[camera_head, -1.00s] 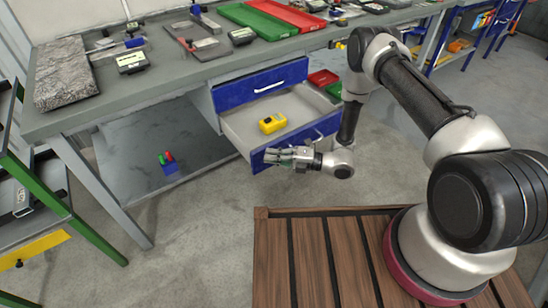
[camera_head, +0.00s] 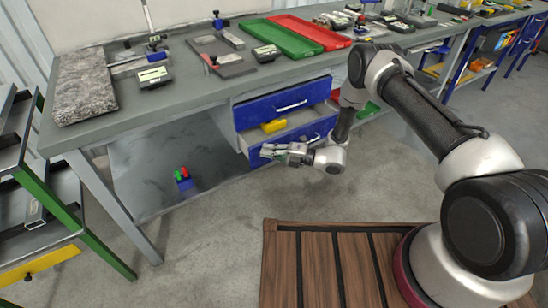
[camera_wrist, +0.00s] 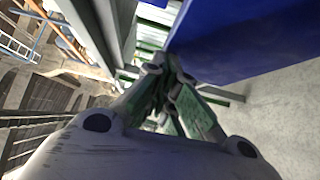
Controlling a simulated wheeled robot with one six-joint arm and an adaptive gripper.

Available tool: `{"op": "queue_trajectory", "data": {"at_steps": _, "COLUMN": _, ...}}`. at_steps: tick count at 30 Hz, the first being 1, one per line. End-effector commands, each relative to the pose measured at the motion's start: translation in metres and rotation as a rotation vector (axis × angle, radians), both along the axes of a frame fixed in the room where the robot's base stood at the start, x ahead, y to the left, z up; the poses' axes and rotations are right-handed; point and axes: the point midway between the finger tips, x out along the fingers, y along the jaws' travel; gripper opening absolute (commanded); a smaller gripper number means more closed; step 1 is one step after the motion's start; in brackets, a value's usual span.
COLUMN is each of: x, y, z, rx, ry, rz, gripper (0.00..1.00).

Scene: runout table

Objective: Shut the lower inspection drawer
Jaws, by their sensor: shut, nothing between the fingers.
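The lower inspection drawer (camera_head: 322,130) is blue-fronted with a light grey inside. It stands partly open under the bench, below a shut blue upper drawer (camera_head: 285,103). A yellow object (camera_head: 273,126) lies inside it, partly hidden by the upper drawer. My gripper (camera_head: 268,151) is shut and empty at the left part of the lower drawer's front. It overlaps the front in the head view; contact cannot be told for sure. In the wrist view my shut fingers (camera_wrist: 165,92) are beside a large blue panel (camera_wrist: 250,40).
The grey workbench (camera_head: 190,92) above carries a stone slab (camera_head: 84,88), gauges, a green tray (camera_head: 283,38) and a red tray (camera_head: 315,33). A lower shelf (camera_head: 150,165) holds a small red, green and blue item (camera_head: 183,177).

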Motion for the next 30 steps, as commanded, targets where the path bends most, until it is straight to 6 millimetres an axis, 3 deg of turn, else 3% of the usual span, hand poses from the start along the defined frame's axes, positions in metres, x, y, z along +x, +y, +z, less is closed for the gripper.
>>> {"op": "queue_trajectory", "data": {"at_steps": 6, "x": 0.03, "y": 0.021, "z": 0.0, "rx": 0.001, "ry": -0.001, "rz": 0.001, "gripper": 0.0}}
{"op": "queue_trajectory", "data": {"at_steps": 12, "x": 0.047, "y": 0.032, "z": 0.0, "rx": 0.0, "ry": -0.001, "rz": 0.0, "gripper": 0.0}}
{"op": "queue_trajectory", "data": {"at_steps": 30, "x": 0.052, "y": 0.035, "z": 0.0, "rx": 0.0, "ry": 0.001, "rz": 0.001, "gripper": 0.0}}
